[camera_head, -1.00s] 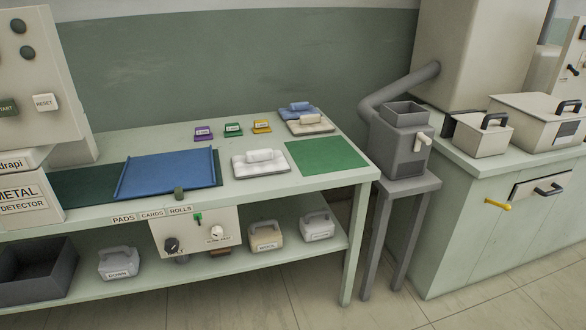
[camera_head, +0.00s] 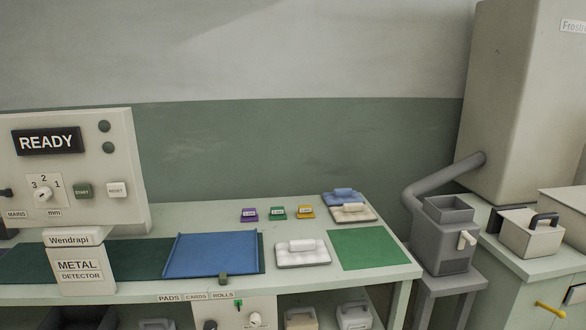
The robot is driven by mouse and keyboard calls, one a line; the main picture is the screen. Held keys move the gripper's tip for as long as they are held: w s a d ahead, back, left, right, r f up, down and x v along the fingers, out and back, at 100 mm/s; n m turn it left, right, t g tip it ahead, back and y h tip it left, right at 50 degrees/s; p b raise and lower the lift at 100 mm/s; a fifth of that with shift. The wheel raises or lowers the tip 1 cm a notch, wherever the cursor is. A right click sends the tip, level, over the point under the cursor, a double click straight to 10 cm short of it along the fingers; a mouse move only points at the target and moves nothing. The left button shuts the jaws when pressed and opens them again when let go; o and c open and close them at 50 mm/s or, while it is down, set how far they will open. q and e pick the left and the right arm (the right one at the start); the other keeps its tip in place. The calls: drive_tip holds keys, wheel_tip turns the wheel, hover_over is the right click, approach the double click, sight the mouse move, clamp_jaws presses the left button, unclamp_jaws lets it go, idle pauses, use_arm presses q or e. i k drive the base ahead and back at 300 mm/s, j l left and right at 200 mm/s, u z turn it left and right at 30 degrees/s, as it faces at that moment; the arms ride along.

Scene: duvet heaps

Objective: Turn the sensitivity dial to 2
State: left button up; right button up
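The metal detector's control panel (camera_head: 92,160) stands at the left in the head view. Its sensitivity dial (camera_head: 43,195) is a small pale knob on a white plate, with 3 at upper left, 2 at the top, 1 at upper right and "mm" below. The knob is too small to tell which number it points at. A black display (camera_head: 48,141) above it reads READY. Neither of my grippers is in view.
Green START (camera_head: 83,191) and white RESET (camera_head: 117,190) buttons sit right of the dial, and a MAINS switch (camera_head: 6,193) is at its left. A blue sheet (camera_head: 211,254), small coloured cards and white pads (camera_head: 302,254) lie on the table.

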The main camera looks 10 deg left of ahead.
sight(42, 194)
drive_tip(key=u, duration=1.5)
